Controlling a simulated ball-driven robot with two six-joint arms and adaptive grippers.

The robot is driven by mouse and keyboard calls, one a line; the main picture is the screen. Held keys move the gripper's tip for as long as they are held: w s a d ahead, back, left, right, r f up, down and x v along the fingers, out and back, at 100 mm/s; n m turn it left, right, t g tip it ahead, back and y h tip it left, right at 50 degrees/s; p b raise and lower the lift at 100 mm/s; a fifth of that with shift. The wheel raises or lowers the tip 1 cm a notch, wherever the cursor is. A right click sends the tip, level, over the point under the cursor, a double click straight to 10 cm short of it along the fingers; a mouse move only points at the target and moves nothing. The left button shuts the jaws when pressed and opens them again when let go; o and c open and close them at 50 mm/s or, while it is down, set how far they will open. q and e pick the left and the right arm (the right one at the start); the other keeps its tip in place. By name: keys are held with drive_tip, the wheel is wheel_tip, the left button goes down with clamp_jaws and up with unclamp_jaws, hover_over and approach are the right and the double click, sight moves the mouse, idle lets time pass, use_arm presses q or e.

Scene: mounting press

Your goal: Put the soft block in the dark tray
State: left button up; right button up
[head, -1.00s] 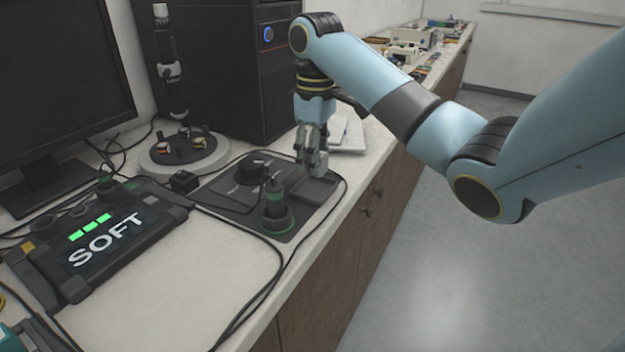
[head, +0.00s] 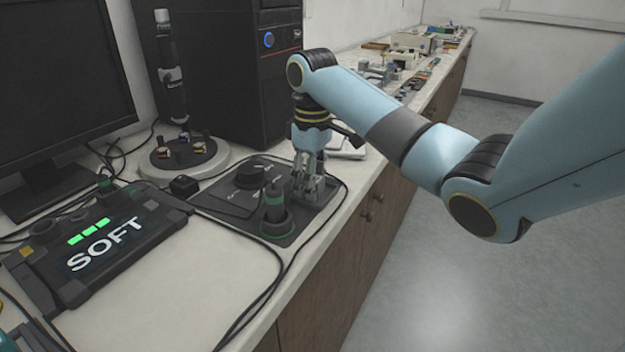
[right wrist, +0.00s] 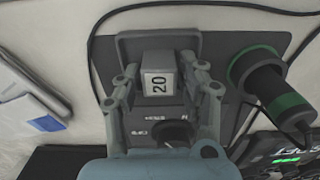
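The dark tray (head: 322,196) is a shallow recess at the right end of the black panel on the bench; in the right wrist view its rim (right wrist: 190,38) frames a block. This grey block (right wrist: 158,60) bears a white label reading 20 and appears to stand in the tray. My right gripper (head: 309,190) points down over the tray. In the right wrist view its fingers (right wrist: 160,72) are on either side of the block and look open, with narrow gaps. The head view hides most of the block behind the fingers. My left gripper is not in view.
A device (head: 105,240) shows SOFT with green bars. A knob (head: 250,176) and a black-green handle in its holder (head: 275,212) stand close to the tray. A round stand (head: 185,155) is behind. Cables cross the bench front, and a white booklet (head: 348,145) lies beyond.

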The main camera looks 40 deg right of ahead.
drive_tip(key=shift+r, duration=0.1)
wheel_tip(320, 180, up, 7)
drive_tip(key=shift+f+p, duration=0.2)
drive_tip(key=shift+p, duration=0.4)
wheel_tip(320, 180, up, 6)
drive_tip(key=p, duration=0.5)
drive_tip(key=shift+f, duration=0.2)
drive_tip(key=shift+f, duration=0.1)
